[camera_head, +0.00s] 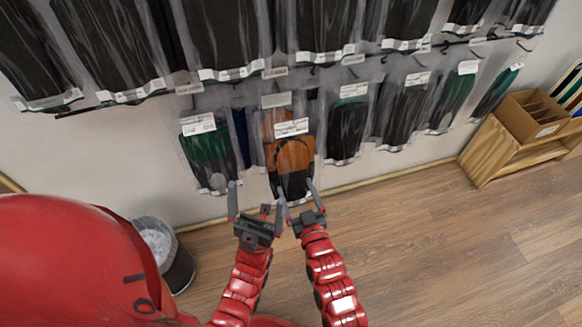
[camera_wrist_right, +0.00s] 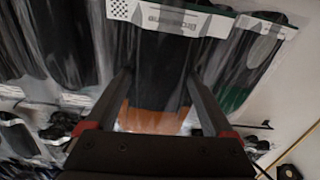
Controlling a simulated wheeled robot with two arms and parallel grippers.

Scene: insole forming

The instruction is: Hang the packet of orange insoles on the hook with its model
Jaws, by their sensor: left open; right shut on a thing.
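The packet of orange insoles (camera_head: 292,158) is a clear bag with a white label and orange and black insoles. It hangs upright in front of the lower row of packets. My right gripper (camera_head: 298,192) is shut on its lower end. In the right wrist view, orange material (camera_wrist_right: 150,119) shows between the two fingers (camera_wrist_right: 160,88). My left gripper (camera_head: 256,193) is open and empty, just left of the packet's lower end. The packet's top is near the lower hook rail (camera_head: 345,68); I cannot tell whether it is on a hook.
A green packet (camera_head: 207,150) hangs to the left and a black packet (camera_head: 346,125) to the right. More dark packets fill the upper row. A bin (camera_head: 178,270) stands at lower left, a wooden shelf (camera_head: 500,165) with a cardboard box (camera_head: 530,113) at right. The floor between is clear.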

